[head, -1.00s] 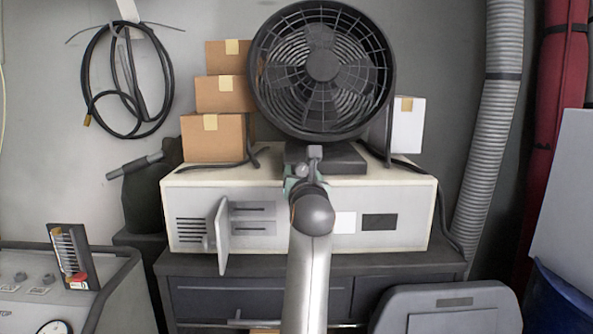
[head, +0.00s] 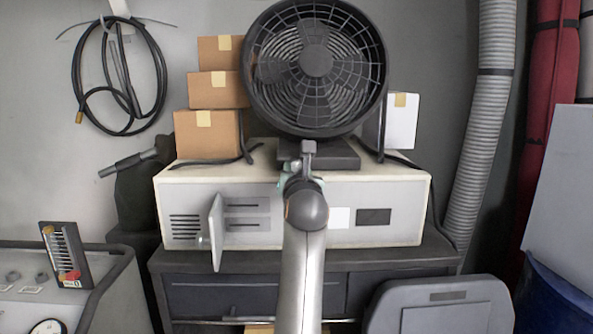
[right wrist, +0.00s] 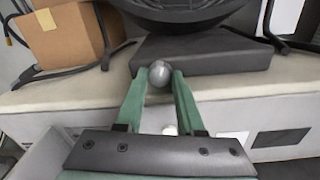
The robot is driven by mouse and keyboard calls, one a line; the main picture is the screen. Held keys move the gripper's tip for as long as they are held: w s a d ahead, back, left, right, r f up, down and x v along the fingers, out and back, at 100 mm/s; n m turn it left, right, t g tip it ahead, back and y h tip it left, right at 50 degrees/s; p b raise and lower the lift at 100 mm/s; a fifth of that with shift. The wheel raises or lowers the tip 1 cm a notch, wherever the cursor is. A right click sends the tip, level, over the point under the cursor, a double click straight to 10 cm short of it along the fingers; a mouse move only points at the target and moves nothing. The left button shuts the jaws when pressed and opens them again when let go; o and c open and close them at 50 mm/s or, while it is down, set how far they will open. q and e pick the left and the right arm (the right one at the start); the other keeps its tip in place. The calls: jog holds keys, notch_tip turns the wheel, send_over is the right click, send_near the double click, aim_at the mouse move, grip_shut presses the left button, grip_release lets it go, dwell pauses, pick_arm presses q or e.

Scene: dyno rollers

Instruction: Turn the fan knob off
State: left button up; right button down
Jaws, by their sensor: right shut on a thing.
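The black round fan (head: 316,62) stands on its dark base (head: 340,156) on top of a cream cabinet. A small grey round knob (right wrist: 160,73) is at the front of the base in the right wrist view; its grey top also shows in the head view (head: 309,147). My right gripper (right wrist: 160,80) has its green fingers on both sides of the knob and is shut on it. In the head view my right arm hides most of the gripper (head: 303,176). My left gripper is not in view.
The cream cabinet (head: 385,186) has a small open door (head: 216,232) left of my arm. Stacked cardboard boxes (head: 207,135) stand left of the fan, a white box (head: 402,121) right. A grey hose (head: 484,150) hangs at right.

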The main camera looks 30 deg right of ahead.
jog(key=shift+d+n, duration=0.1)
jog(key=shift+n, duration=0.8)
jog(key=shift+r+n+p, duration=0.15)
jog(key=shift+n+p, duration=0.15)
jog(key=shift+n, duration=1.3)
jog(key=c, duration=0.5)
grip_release()
